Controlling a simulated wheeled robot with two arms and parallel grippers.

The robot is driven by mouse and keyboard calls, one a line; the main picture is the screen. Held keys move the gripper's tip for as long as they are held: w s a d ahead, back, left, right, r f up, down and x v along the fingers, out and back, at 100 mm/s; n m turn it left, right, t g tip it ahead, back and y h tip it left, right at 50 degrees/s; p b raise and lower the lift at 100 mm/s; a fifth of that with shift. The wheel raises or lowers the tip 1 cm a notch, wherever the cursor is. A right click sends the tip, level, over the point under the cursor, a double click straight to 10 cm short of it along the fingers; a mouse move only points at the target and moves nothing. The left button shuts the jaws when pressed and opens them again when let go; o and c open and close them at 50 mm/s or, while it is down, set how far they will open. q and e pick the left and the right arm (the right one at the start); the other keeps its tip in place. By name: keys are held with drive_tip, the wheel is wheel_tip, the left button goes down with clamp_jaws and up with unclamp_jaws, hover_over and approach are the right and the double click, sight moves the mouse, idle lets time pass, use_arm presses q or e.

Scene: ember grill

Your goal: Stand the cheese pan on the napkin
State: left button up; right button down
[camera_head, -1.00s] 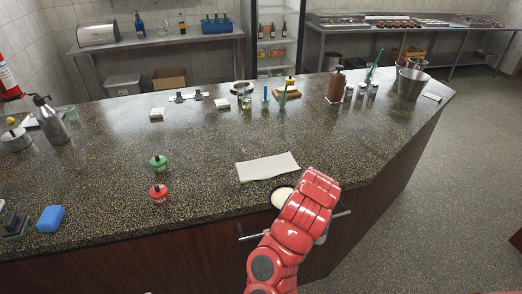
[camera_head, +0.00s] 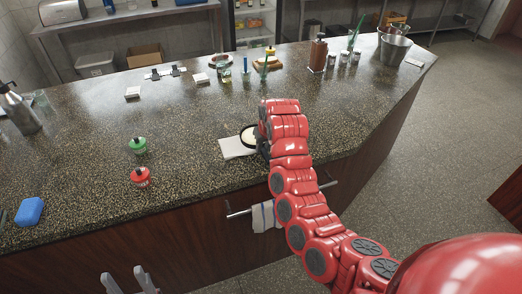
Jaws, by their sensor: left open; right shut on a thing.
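The cheese pan (camera_head: 249,136) is a small dark-rimmed round pan with a pale filling. It appears over the right part of the white napkin (camera_head: 233,148) on the counter. I cannot tell whether its base touches the cloth. My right gripper (camera_head: 263,140) is at the pan's right side, shut on it; the arm hides its fingers and the napkin's right end. My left gripper (camera_head: 131,282) shows its two grey fingers apart and empty at the bottom edge, in front of the counter and away from the pan.
A red-topped jar (camera_head: 141,176) and a green-topped jar (camera_head: 138,145) stand left of the napkin. A blue block (camera_head: 30,211) lies at the counter's left. A cloth (camera_head: 264,216) hangs on the front rail.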

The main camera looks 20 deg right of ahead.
sight(261, 160)
drive_tip(key=shift+w+r, duration=0.15)
drive_tip(key=shift+w, duration=0.25)
drive_tip(key=shift+w+f, duration=0.3)
drive_tip(key=shift+w, duration=0.2)
wheel_tip(261, 160, down, 3)
drive_tip(key=p, duration=0.2)
drive_tip(key=shift+s+a+p, duration=0.1)
drive_tip(key=shift+p, duration=0.3)
drive_tip(key=shift+f, duration=0.2)
drive_tip(key=shift+f, duration=0.15)
drive_tip(key=shift+f+b, duration=0.5)
drive_tip(key=shift+b, duration=0.05)
drive_tip(key=c, duration=0.7)
unclamp_jaws()
